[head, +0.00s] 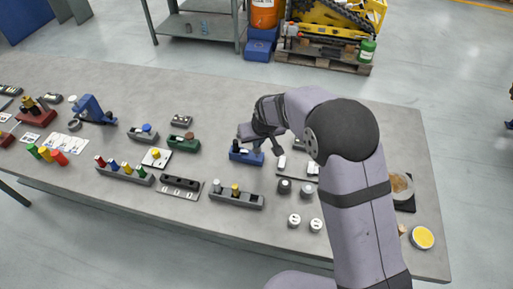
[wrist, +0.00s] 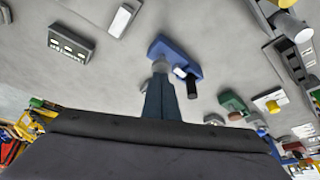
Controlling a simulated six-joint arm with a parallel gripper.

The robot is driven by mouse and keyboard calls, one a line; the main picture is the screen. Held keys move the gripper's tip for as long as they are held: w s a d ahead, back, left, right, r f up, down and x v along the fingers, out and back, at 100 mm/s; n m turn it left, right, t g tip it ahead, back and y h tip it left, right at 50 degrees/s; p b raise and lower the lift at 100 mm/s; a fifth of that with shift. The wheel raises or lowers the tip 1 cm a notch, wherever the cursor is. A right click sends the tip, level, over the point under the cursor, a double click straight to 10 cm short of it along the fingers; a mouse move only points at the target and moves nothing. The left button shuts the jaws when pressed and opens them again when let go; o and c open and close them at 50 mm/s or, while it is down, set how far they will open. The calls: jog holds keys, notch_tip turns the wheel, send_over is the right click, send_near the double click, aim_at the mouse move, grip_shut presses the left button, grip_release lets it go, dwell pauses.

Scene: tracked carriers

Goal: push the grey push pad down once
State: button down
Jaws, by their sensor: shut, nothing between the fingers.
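The blue base (wrist: 178,52) shows in the wrist view with a grey round pad (wrist: 161,65) at one end, a white label and a black knob (wrist: 193,92). In the head view the blue base (head: 245,157) stands near the middle of the table, largely under my wrist. My gripper (wrist: 160,76) is shut, with nothing between the fingers, and its tips are right at the grey pad and cover part of it. I cannot tell whether they touch it. In the head view my gripper (head: 257,147) points down at the right end of the base.
A green-based device (head: 183,142) and a yellow-buttoned plate (head: 156,158) stand to the left. A grey block with pegs (head: 236,199) lies in front.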

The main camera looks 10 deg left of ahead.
jog(key=shift+f+b, duration=0.55)
jog(key=shift+f, duration=0.35)
jog(key=shift+r, duration=0.25)
jog(key=shift+r+p, duration=1.55)
jog(key=shift+r, duration=0.4)
